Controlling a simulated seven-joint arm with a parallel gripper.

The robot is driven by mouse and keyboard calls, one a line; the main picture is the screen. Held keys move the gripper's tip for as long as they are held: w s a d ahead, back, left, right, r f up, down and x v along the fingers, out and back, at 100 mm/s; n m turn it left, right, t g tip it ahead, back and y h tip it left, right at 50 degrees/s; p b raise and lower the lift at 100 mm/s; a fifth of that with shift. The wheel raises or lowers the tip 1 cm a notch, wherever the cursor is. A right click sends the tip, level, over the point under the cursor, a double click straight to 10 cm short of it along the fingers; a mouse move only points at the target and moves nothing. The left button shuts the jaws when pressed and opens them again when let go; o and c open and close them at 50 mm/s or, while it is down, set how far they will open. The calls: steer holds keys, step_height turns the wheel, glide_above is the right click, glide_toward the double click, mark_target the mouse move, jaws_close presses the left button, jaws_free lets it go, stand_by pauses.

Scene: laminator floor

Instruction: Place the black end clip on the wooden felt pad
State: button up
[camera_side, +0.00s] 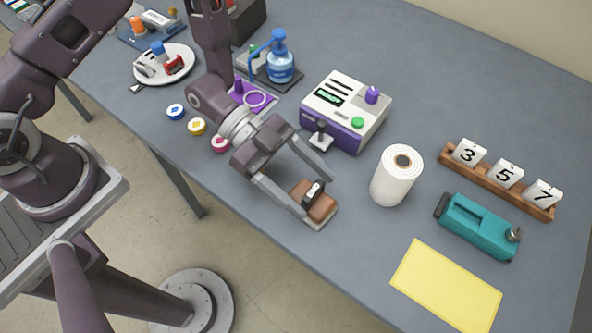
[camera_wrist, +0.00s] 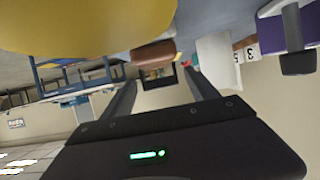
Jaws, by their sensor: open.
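The wooden felt pad (camera_side: 322,207), a brown block with a pale grey base, sits near the front edge of the table in the side view. The black end clip (camera_side: 313,190), with a light patch, appears to rest on the pad's top; exact contact is hard to tell. My gripper (camera_side: 317,197) is open, its fingers spread on either side of the clip and pad. In the wrist view a brown block (camera_wrist: 153,52), likely the pad, shows just beyond my gripper (camera_wrist: 161,76). A dark shape between the fingertips there is too small to identify surely.
A white roll (camera_side: 396,176) stands right of the pad, and a white-purple laminator (camera_side: 345,110) behind it. Coloured discs (camera_side: 197,127) lie to the left. A yellow sheet (camera_side: 446,286) and teal tool (camera_side: 480,226) are at right.

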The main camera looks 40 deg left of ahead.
steer(key=v, duration=1.2)
steer(key=shift+w, duration=0.1)
steer(key=w+a+r+n+t+y, duration=0.35)
steer(key=w+a+t+y, duration=0.3)
steer(key=w, duration=0.45)
steer(key=s+a+r+n+t+y, duration=0.1)
steer(key=a+r+n+t+y, duration=0.1)
steer(key=a+r+n+y, duration=0.65)
steer(key=s+a+r+n+g, duration=0.1)
steer(key=s+a+r+n, duration=0.2)
steer(key=s+r, duration=0.7)
steer(key=s+d+f+n+g, duration=0.1)
steer(key=s+d, duration=0.1)
steer(key=s, duration=0.3)
steer(key=s+d+f+n+g+h, duration=0.1)
steer(key=s+d+n, duration=0.1)
steer(key=s, duration=0.4)
steer(key=shift+s+d, duration=0.3)
steer(key=shift+d, duration=0.15)
